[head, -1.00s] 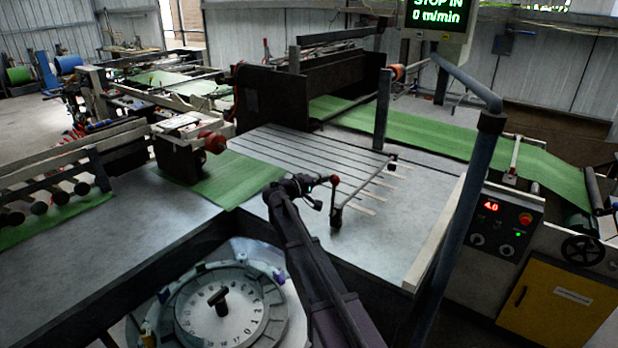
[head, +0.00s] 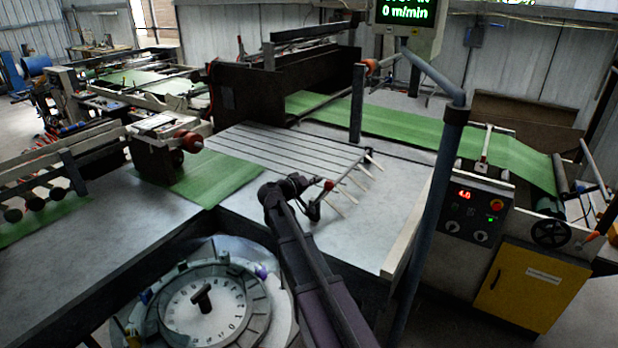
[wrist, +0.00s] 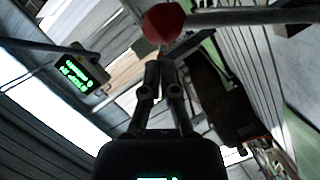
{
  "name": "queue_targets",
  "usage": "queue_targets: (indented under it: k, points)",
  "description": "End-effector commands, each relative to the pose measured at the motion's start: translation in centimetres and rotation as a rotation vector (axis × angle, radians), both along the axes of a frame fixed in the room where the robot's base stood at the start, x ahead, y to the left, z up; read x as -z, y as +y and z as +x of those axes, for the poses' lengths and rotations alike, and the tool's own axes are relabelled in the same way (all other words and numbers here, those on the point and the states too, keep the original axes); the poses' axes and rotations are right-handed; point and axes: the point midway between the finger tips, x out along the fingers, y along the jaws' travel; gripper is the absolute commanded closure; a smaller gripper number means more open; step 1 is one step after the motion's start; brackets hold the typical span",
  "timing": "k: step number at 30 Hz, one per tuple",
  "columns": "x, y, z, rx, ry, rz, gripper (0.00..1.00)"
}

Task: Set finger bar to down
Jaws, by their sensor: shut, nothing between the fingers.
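The finger bar (head: 345,172) is a dark rod at the near end of the slatted table, with several pale fingers (head: 357,186) reaching outward. Its lever has a red knob (head: 328,185) and leans to the right above its lower end. My gripper (head: 307,183) is just left of the knob. In the wrist view my gripper (wrist: 160,64) is shut with nothing in it, and the red knob (wrist: 163,22) lies just beyond the fingertips. I cannot tell whether they touch.
A slatted table (head: 285,148) lies behind the lever. A blue post (head: 436,190) rises on the right, in front of the control panel (head: 475,217). A round dial (head: 203,310) sits at lower left. Grey deck (head: 365,225) is clear right of the lever.

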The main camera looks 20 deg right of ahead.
Motion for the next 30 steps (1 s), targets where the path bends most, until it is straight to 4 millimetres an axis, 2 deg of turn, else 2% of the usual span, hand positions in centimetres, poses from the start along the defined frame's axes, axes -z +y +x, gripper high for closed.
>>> queue_targets:
  k: [10,30]
  points:
    - [0.51,-1.10,-1.10,0.001,-0.003,0.002,1.00]
    - [-0.09,-0.59,-0.96,0.002,-0.003,0.003,1.00]
